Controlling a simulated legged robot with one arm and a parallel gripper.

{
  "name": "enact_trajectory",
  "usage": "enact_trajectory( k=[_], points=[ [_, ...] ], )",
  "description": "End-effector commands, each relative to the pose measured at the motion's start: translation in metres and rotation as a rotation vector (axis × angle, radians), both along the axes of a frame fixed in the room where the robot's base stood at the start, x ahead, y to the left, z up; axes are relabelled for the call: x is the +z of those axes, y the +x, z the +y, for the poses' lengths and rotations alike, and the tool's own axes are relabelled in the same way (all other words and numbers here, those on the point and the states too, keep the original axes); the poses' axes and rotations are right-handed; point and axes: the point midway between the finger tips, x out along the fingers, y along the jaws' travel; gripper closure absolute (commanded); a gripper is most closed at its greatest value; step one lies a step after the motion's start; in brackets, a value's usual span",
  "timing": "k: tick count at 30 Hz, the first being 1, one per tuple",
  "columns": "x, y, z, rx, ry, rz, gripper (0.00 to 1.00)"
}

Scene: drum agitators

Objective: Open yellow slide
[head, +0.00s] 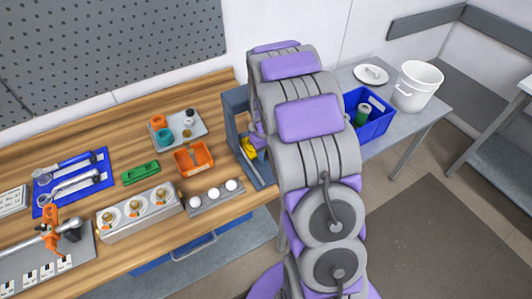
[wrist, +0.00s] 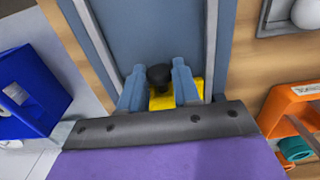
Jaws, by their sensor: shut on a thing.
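The yellow slide (wrist: 163,101) shows in the wrist view as a yellow block with a black knob (wrist: 159,77) on it. It sits in a blue-grey upright frame (wrist: 145,30) with raised side rails. My gripper (wrist: 159,72) has one blue finger on each side of the knob and is shut on it. In the head view a bit of the yellow slide (head: 249,148) shows inside the frame (head: 263,176) at the right end of the wooden bench. My arm hides part of the frame and most of my gripper there.
An orange bin (head: 193,158) and a grey strip with white balls (head: 214,196) lie left of the frame. A blue bin (head: 372,120) and a white bucket (head: 417,86) stand on the grey table at right. The floor at right is clear.

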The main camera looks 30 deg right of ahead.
Motion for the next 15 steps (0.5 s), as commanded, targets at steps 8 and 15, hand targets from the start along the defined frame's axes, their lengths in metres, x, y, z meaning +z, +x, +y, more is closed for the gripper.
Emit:
enact_trajectory(
  k=[8,15],
  points=[
    [0.0,-0.001,0.0,0.0,0.0,0.001,1.0],
    [0.001,-0.028,-0.002,-0.003,0.002,0.007,1.0]
  ],
)
